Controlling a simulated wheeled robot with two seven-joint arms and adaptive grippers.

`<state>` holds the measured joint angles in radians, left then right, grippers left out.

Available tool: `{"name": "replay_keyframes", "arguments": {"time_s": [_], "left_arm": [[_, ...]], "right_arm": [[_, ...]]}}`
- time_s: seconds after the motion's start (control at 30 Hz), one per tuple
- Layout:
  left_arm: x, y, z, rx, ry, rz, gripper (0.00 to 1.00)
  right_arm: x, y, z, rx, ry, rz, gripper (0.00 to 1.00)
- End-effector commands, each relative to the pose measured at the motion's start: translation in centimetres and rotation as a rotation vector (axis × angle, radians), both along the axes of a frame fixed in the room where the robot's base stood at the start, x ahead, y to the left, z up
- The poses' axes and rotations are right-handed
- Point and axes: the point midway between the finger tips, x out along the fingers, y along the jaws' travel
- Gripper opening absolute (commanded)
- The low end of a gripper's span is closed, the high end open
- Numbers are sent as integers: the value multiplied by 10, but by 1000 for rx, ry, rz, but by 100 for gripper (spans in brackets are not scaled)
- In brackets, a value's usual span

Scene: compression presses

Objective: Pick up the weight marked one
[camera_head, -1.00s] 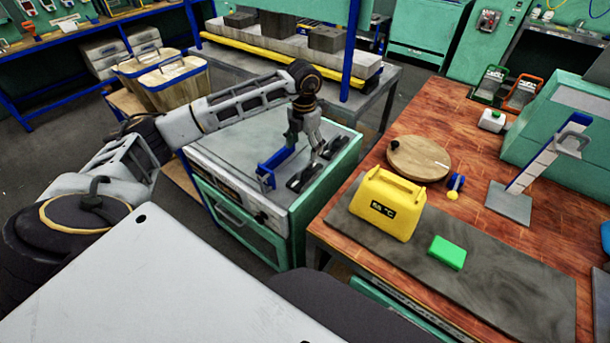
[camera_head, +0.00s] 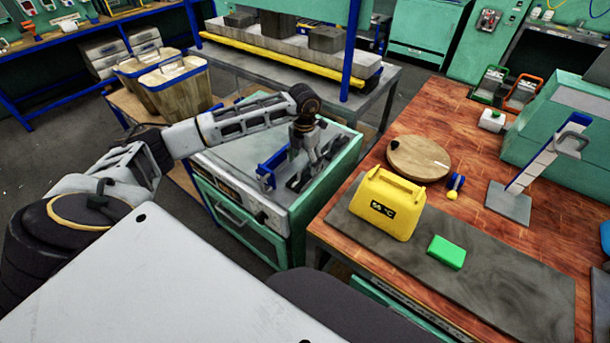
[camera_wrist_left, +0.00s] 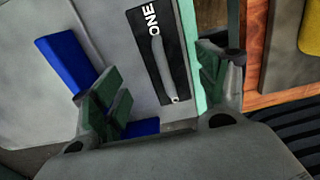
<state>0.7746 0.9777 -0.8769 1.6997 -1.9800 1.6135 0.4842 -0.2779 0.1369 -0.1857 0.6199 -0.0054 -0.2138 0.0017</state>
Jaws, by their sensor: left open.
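The weight marked one (camera_wrist_left: 158,52) is a flat black block with a grey bar handle and the white word ONE. It lies on the grey top of a green cabinet (camera_head: 232,155). In the head view, dark shapes (camera_head: 299,182) show around my gripper, but the label cannot be read. My left gripper (camera_head: 308,164) points down over the cabinet top, open. In the left wrist view its fingers (camera_wrist_left: 160,88) stand apart on either side of the weight, with nothing held between them. Whether they touch it cannot be told. My right gripper is not in view.
A blue bracket (camera_head: 271,168) stands on the cabinet just left of the gripper. To the right, a wooden bench (camera_head: 455,125) carries a yellow case (camera_head: 388,205), a green block (camera_head: 446,252) and a round board (camera_head: 418,158). A press with a blue post stands behind.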

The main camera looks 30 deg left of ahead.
Motion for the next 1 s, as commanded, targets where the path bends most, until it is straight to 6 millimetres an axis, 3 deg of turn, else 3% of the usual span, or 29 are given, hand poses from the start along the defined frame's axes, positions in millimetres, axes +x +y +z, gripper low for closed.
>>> {"name": "replay_keyframes", "arguments": {"time_s": [0.5,1.0], "left_arm": [[-5,-5,-47,0,1,0,74],[-4,-5,-50,0,1,0,74]], "right_arm": [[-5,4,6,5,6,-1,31],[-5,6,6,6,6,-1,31]]}}
